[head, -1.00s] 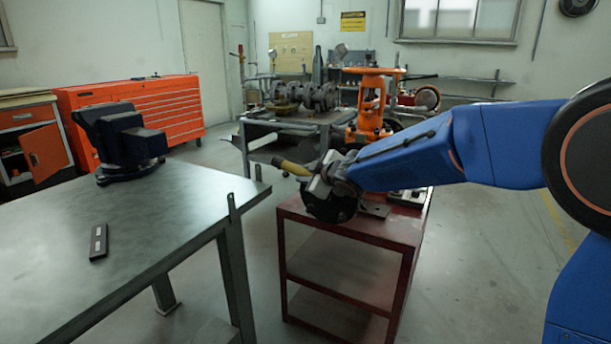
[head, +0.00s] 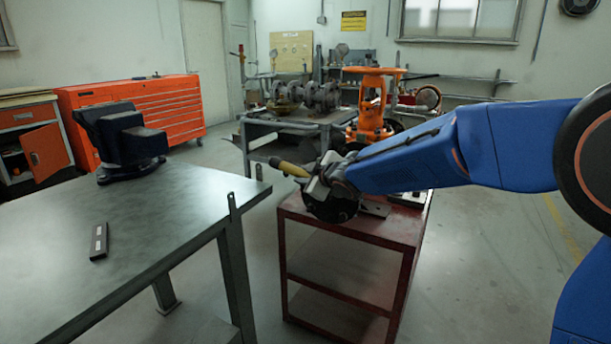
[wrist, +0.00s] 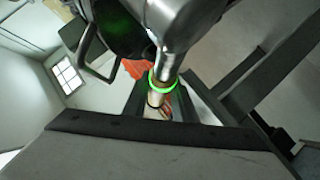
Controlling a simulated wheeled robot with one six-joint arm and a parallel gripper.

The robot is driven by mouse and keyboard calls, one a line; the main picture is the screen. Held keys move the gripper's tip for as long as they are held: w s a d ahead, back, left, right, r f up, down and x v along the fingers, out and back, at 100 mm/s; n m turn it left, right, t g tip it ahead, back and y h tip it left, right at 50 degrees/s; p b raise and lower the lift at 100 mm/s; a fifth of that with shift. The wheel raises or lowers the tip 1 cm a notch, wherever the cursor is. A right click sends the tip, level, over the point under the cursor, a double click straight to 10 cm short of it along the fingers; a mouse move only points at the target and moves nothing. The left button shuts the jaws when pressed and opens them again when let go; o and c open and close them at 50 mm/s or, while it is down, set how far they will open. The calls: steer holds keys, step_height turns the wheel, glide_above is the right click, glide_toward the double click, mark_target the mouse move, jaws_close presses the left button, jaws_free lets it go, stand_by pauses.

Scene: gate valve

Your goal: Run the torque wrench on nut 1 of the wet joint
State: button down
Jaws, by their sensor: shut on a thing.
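My gripper (head: 318,183) is above the near end of the red cart, shut on a tool with a tan-yellow handle (head: 289,169) that sticks out to the left. It looks like the torque wrench; its far end is hidden. In the wrist view a metal shaft (wrist: 174,45) with a glowing green ring (wrist: 163,83) runs through the middle. The orange gate valve (head: 372,95) with its handwheel stands behind my forearm, which hides part of its surroundings. I cannot make out the wet joint or nut 1.
The red cart (head: 345,232) is under my gripper. A steel bench (head: 165,215) at left carries a dark vise (head: 122,138) and a small dark bar (head: 99,241). A table with flanged parts (head: 320,97) stands behind. Floor at right is clear.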

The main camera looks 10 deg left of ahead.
steer(key=shift+s+a, duration=0.3)
steer(key=shift+s, duration=0.45)
steer(key=shift+s+a, duration=0.25)
steer(key=shift+s, duration=0.45)
